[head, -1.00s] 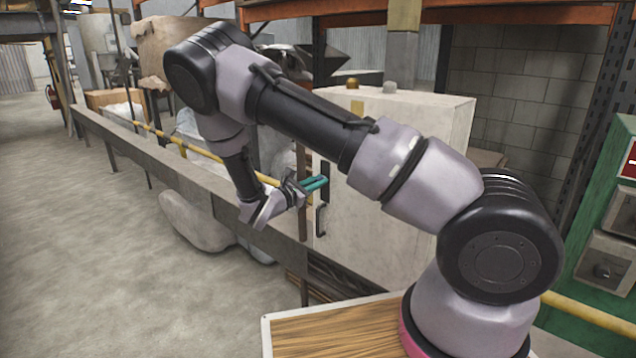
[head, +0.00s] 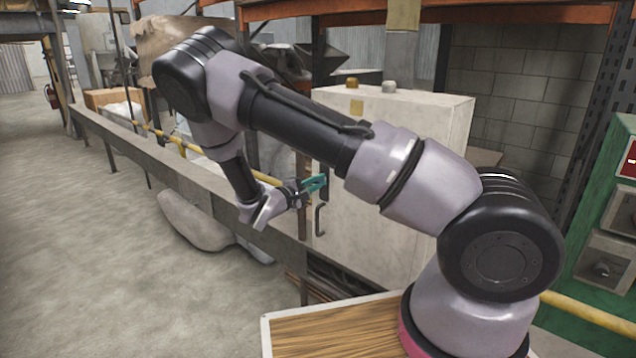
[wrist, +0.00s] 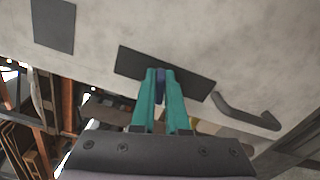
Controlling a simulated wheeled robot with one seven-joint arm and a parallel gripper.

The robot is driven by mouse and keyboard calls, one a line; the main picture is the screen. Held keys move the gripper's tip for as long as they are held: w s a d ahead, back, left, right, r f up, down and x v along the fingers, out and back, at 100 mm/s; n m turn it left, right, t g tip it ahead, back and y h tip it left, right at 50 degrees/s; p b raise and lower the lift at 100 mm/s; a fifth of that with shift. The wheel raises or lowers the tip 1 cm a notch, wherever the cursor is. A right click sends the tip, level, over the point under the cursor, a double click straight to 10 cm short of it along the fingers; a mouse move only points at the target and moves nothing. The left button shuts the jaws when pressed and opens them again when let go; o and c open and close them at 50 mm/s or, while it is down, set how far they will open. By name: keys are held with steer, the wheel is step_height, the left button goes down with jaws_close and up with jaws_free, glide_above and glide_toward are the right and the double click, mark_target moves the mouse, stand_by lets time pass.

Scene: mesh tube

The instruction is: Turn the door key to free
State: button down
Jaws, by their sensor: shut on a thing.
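The door key (wrist: 160,78) is a small dark blue piece between my teal fingertips in the wrist view. It stands at a dark rectangular plate (wrist: 192,77) on the pale cabinet door (wrist: 215,40). My gripper (wrist: 160,72) is shut on the key, one finger on each side of it. The fingers hide part of the key and of the plate. The plate looks tilted in the wrist view. In the head view my gripper (head: 318,183) is at the left face of the white cabinet (head: 410,150), and the key cannot be made out there.
A dark door handle (wrist: 245,110) sits right of the plate in the wrist view, close to the fingers; it is below my gripper in the head view (head: 319,220). Another dark plate (wrist: 54,25) is at upper left. A grey rail (head: 160,160) runs beside my forearm. Open floor lies left.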

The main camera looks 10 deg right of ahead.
steer(key=shift+f+m, duration=0.1)
steer(key=shift+m, duration=1.4)
steer(key=c, duration=0.9)
jaws_free()
steer(key=shift+a, duration=0.1)
steer(key=v, duration=1)
steer(key=shift+s+a, duration=0.2)
steer(key=shift+a, duration=0.05)
